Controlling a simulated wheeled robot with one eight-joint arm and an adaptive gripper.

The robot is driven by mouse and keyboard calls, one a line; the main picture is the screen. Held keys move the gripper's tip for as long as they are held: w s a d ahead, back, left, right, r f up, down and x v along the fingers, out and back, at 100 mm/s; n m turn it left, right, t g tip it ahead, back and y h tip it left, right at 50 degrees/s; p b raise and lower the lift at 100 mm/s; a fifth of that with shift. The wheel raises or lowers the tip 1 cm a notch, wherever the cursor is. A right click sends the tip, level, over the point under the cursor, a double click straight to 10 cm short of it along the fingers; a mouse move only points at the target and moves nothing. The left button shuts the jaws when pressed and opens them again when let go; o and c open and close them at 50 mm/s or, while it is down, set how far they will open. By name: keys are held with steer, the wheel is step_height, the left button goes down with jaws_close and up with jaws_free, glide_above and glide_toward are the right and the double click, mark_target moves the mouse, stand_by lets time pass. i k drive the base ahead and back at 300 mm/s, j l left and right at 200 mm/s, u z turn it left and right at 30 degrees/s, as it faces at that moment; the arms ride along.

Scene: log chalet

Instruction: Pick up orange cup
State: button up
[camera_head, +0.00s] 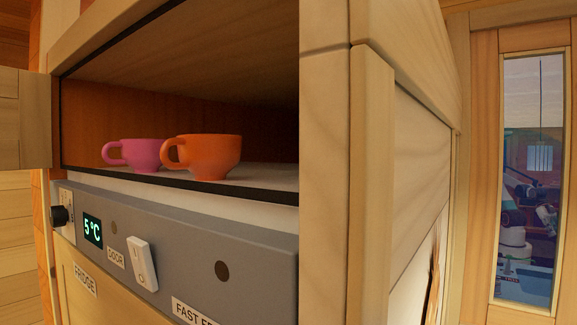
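The orange cup (212,156) stands upright on the white shelf floor inside an open wooden compartment, near its front edge. Its handle points left. A pink cup (146,154) stands just to its left and slightly behind, and the orange cup's handle overlaps it in the picture. I cannot tell whether the two cups touch. My gripper is not in view.
An open wooden door (25,118) stands at the compartment's left. Below is a grey panel (190,262) with a knob, a 5°C display and a switch. A wooden post (370,190) bounds the right. A glazed door (530,180) is farther right.

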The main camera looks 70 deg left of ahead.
mark_target(208, 157)
steer(key=k+u, duration=0.2)
steer(key=u, duration=1.4)
